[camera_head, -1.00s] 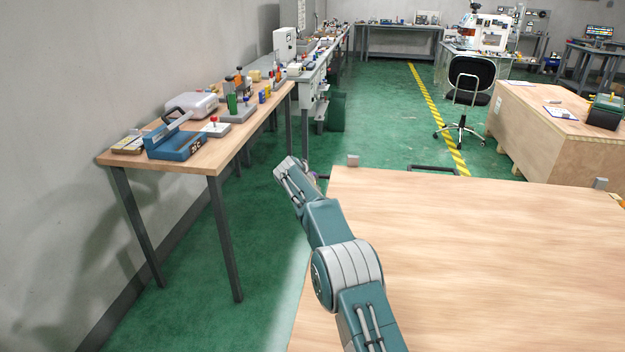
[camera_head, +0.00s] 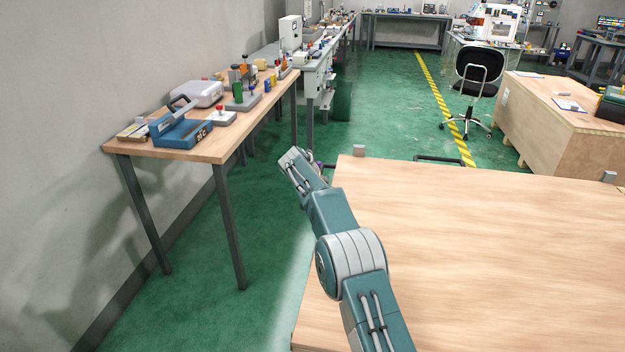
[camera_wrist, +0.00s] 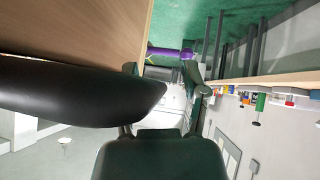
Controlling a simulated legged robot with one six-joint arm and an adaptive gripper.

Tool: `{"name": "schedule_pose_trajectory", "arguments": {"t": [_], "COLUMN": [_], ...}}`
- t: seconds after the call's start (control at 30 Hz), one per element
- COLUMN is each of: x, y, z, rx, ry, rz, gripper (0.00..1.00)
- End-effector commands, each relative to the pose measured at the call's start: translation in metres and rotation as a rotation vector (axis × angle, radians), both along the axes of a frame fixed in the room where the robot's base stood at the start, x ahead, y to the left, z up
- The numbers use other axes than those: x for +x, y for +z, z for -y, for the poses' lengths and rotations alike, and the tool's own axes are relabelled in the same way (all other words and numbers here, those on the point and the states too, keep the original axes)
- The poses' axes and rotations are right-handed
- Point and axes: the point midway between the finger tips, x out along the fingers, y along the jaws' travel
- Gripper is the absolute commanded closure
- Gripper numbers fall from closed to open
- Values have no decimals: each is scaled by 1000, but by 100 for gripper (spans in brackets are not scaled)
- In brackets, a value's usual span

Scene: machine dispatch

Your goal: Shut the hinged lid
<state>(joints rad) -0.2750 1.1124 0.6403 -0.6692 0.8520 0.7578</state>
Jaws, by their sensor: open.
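A blue box-like device (camera_head: 185,134) with a raised, slanted top part and dark handle stands near the front of the left wooden table (camera_head: 215,151). A pale grey case (camera_head: 203,92) sits behind it and looks closed. I cannot tell for sure which of them carries the hinged lid; the slanted part on the blue device looks raised. My gripper is at the end of my arm, right of that table and well apart from both; the head view mostly hides it. In the wrist view my gripper (camera_wrist: 164,78) is open, with nothing visible between its fingers.
Several small coloured tools and blocks (camera_head: 238,90) stand farther back on the left table. A large bare wooden tabletop (camera_head: 480,245) fills the right foreground. Green floor (camera_head: 255,220) lies open between the two tables. A black chair (camera_head: 474,75) and a wooden crate (camera_head: 550,135) stand behind.

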Motion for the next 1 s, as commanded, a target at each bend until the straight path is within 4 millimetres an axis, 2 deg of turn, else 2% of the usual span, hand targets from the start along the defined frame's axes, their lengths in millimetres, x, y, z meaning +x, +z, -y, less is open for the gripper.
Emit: {"name": "schedule_pose_trajectory", "arguments": {"t": [0.63, 0.8, 1.0], "x": [-66, -74, -74], "y": [70, 77, 78], "z": [-36, -40, -40], "rx": [-2, -2, -3], "ry": [3, 2, 2], "rz": [-2, -3, -4], "gripper": [43, 43, 43]}}
